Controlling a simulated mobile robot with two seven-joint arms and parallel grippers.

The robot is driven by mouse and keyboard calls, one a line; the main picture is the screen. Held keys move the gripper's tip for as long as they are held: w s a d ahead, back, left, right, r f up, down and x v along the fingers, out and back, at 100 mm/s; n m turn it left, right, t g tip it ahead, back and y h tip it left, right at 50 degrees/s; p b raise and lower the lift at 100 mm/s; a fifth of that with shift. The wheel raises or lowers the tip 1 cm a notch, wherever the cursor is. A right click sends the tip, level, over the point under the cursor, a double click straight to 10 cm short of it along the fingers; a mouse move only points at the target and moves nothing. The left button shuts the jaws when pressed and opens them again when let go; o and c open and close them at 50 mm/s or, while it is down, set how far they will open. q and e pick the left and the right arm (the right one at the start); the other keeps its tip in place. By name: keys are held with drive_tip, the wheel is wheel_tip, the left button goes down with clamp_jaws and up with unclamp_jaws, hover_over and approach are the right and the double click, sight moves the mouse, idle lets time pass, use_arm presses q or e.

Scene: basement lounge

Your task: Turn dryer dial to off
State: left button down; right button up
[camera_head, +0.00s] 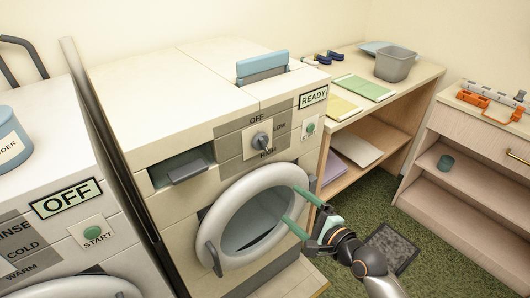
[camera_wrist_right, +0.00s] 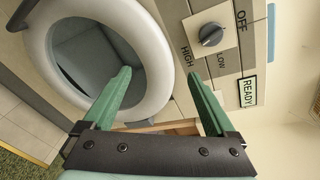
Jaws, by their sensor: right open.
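The dryer (camera_head: 170,95) is cream-coloured, with a grey round dial (camera_head: 262,140) on its front panel. OFF is printed above the dial, LOW to its right and HIGH below; I cannot tell surely which one it points at. The dial also shows in the right wrist view (camera_wrist_right: 211,35). A READY sign (camera_head: 313,97) is at the panel's upper right. My right gripper (camera_head: 290,204) has green fingers, spread open and empty, in front of the round door's right side, below the dial and apart from it. Its fingers also show in the wrist view (camera_wrist_right: 160,75). My left gripper is not in view.
The dryer's round door (camera_head: 216,218) has a thick pale rim. A START button (camera_head: 310,128) is right of the dial. A washer (camera_head: 40,170) with an OFF sign stands left. A wooden shelf (camera_head: 420,75) and cabinet (camera_head: 480,130) stand right, with green carpet (camera_head: 420,225) before them.

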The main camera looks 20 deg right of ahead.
sight(264, 143)
drive_tip(key=w+d+r+m+t+y, duration=0.15)
drive_tip(key=w+r+m, duration=0.25)
drive_tip(key=r+m, duration=0.4)
drive_tip(key=shift+n+t, duration=0.25)
drive_tip(key=shift+n, duration=0.05)
drive_tip(key=x, duration=0.4)
drive_tip(key=b+x, duration=0.1)
drive_tip(key=x, duration=0.7)
drive_tip(key=shift+w+a+r, duration=0.25)
drive_tip(key=shift+w+r, duration=0.1)
drive_tip(key=shift+c, duration=0.2)
drive_tip(key=c, duration=1.3)
